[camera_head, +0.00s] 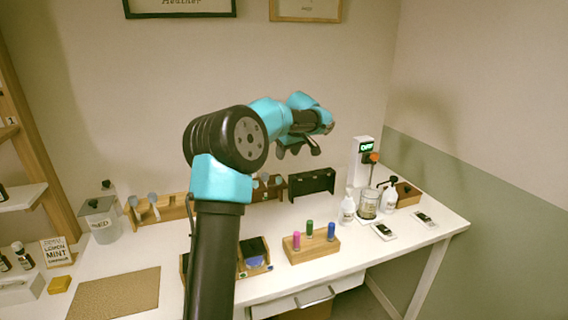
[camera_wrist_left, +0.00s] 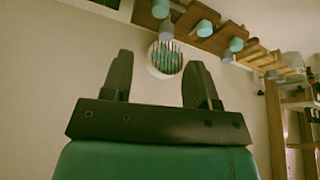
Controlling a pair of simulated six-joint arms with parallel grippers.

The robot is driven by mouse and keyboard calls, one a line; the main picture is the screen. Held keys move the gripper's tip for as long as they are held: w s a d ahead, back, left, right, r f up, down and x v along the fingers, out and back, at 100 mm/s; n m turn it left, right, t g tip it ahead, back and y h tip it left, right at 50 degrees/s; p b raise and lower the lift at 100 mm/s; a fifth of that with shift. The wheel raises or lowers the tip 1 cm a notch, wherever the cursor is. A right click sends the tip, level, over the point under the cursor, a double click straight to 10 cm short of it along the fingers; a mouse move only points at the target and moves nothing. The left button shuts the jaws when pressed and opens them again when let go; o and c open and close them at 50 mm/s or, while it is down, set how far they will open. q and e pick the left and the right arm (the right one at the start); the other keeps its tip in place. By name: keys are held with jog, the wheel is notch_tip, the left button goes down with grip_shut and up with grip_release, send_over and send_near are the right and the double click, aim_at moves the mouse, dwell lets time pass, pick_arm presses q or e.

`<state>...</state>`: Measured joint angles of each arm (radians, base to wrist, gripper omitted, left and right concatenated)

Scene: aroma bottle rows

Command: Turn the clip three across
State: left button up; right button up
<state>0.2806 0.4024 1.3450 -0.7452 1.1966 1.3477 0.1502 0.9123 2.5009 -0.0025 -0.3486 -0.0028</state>
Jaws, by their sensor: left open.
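My left gripper (camera_head: 300,149) is raised above the back part of the table, in front of the wall, and holds nothing. In the left wrist view its two dark fingers (camera_wrist_left: 160,70) stand apart. A round striped thing shows beyond and between them, apart from them. I cannot pick out a clip for certain. A wooden block (camera_head: 313,252) on the table holds a pink, a green (camera_head: 309,228) and a blue (camera_head: 331,231) upright piece. A black rack (camera_head: 311,184) stands behind it, below the gripper. My right gripper is not in view.
A device with a lit display (camera_head: 364,150), white bottles (camera_head: 347,211) and a glass jar (camera_head: 367,205) stand at the right. A wooden rack (camera_head: 165,211) and a grey canister (camera_head: 100,219) stand at the left. My arm hides part of a tray. A brown mat (camera_head: 115,293) lies front left.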

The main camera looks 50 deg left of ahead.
pick_arm(q)
jog(key=v, duration=0.4)
dwell(0.4)
